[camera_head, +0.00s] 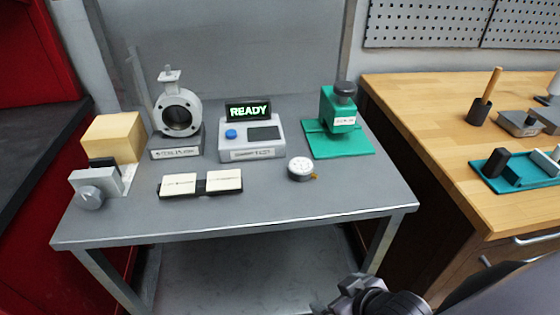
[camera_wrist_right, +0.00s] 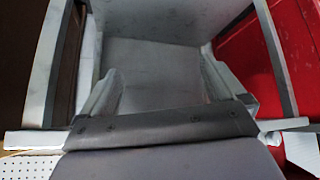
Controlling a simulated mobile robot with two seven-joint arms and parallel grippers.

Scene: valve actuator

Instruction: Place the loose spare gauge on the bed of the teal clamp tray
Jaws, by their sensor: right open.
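The loose gauge (camera_head: 300,168), small and round with a white face and a brass stem, lies on the grey table right of centre, near its front. A teal fixture (camera_head: 340,145) with a flat base, an upright labelled block and a dark knob stands behind it. A low teal tray (camera_head: 488,178) with a dark upright block and grey bars sits on the wooden bench at right; I cannot tell which is the clamp tray. My right gripper (camera_head: 345,290) is in front of the table, away from the gauge. In the right wrist view its fingers (camera_wrist_right: 162,92) are apart and empty.
The wooden bench (camera_head: 430,120) carries a wooden-handled tool (camera_head: 487,95). The table front is bare.

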